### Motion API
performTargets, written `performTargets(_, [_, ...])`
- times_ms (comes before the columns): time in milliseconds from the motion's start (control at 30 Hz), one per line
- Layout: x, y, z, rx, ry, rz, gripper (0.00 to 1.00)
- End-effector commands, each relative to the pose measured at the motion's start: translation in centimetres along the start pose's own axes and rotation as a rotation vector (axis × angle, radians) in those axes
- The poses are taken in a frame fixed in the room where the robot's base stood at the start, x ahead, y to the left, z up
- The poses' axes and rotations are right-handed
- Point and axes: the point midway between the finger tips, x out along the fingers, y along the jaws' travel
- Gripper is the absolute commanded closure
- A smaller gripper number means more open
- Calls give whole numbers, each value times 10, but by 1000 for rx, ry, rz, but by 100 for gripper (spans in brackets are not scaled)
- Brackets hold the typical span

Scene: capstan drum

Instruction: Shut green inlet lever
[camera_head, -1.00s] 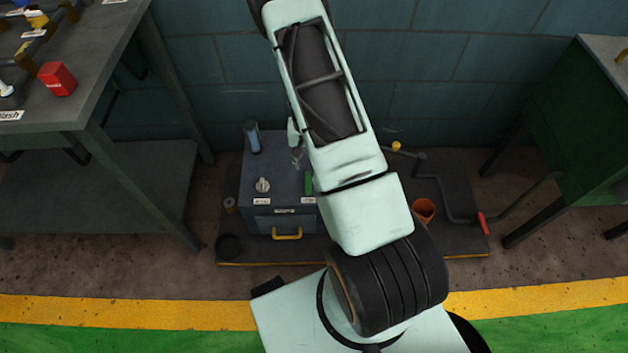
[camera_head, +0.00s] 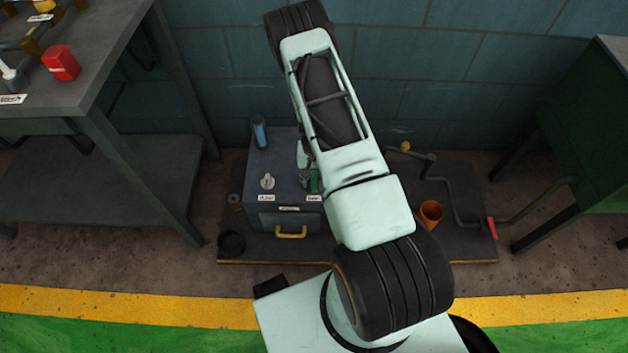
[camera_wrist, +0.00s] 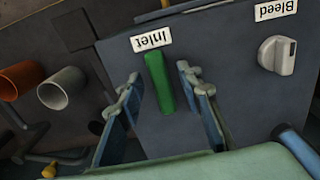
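The green inlet lever (camera_wrist: 158,82) stands out from the top of the grey box (camera_wrist: 235,95), beside the "Inlet" label (camera_wrist: 151,40) in the wrist view. In the head view the lever (camera_head: 314,181) shows as a small green strip just left of my arm. My gripper (camera_wrist: 160,89) is open, with one finger on each side of the lever. Gaps show between the lever and both fingertips, and I cannot see contact. In the head view my gripper (camera_head: 304,177) is beside the lever and partly hidden by my arm.
A pale bleed knob (camera_wrist: 278,55) stands on the same box, near the "Bleed" label. A blue cylinder (camera_head: 259,132) is at the box's back left corner. An orange cup (camera_head: 430,213) and a pipe with a red handle (camera_head: 491,228) are to the right.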

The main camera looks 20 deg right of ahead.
Motion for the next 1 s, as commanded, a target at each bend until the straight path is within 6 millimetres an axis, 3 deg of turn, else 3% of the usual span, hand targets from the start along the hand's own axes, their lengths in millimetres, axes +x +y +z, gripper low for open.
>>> performTargets(133, [0,0,0,0,0,0,68])
performTargets(433, [0,0,0,0,0,0,100])
performTargets(1000, [0,2,0,-45,0,0,100])
